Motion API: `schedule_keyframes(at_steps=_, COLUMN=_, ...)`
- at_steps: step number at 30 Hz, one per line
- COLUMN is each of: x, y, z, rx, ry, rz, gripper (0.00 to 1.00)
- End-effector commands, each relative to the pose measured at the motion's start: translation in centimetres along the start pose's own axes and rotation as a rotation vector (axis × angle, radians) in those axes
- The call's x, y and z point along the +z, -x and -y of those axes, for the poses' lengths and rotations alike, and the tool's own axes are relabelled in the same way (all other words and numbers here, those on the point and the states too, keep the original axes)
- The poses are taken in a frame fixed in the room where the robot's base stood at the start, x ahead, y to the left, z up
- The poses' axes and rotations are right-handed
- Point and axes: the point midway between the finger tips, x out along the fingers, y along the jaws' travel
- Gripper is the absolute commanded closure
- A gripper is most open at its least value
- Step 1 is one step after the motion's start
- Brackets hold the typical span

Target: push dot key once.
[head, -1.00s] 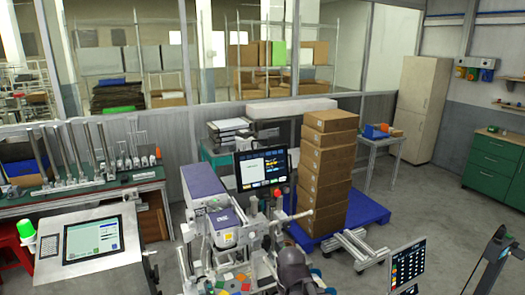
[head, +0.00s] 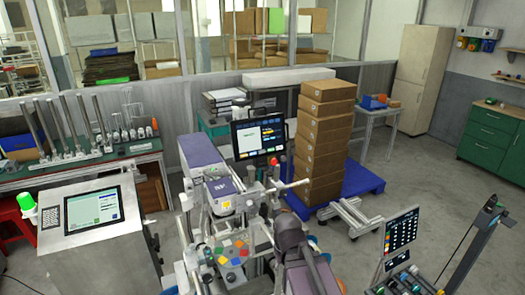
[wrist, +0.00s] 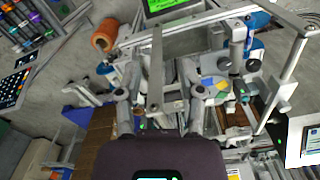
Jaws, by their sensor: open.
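A small panel of coloured keys (head: 232,252) sits low on the front of the labelling machine (head: 222,205) in the head view. It has red, orange, green, yellow and blue keys. Their marks are too small to read, so I cannot tell which is the dot key. My gripper (wrist: 160,97) is open and empty in the wrist view, its two fingers apart over the machine's metal frame. In the head view my dark arm stands just right of the key panel, and I cannot make out the fingertips there.
A monitor (head: 259,138) stands behind the machine. A console with a touchscreen (head: 93,210) is at the left. Stacked cartons (head: 322,145) stand on a blue pallet (head: 362,180). Another screen (head: 401,240) is at the lower right. An orange spool (wrist: 104,35) shows in the wrist view.

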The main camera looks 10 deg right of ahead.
Motion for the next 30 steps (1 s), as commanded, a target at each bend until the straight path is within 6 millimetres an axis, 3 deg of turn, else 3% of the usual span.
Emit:
schedule_keyframes(at_steps=11, x=0.00, y=0.00, z=0.00, rx=0.000, ry=0.000, rz=0.000, gripper=0.50)
schedule_keyframes(at_steps=16, x=0.00, y=0.00, z=0.00, rx=0.000, ry=0.000, rz=0.000, gripper=1.00)
schedule_keyframes(at_steps=30, x=0.00, y=0.00, z=0.00, rx=0.000, ry=0.000, rz=0.000, gripper=1.00)
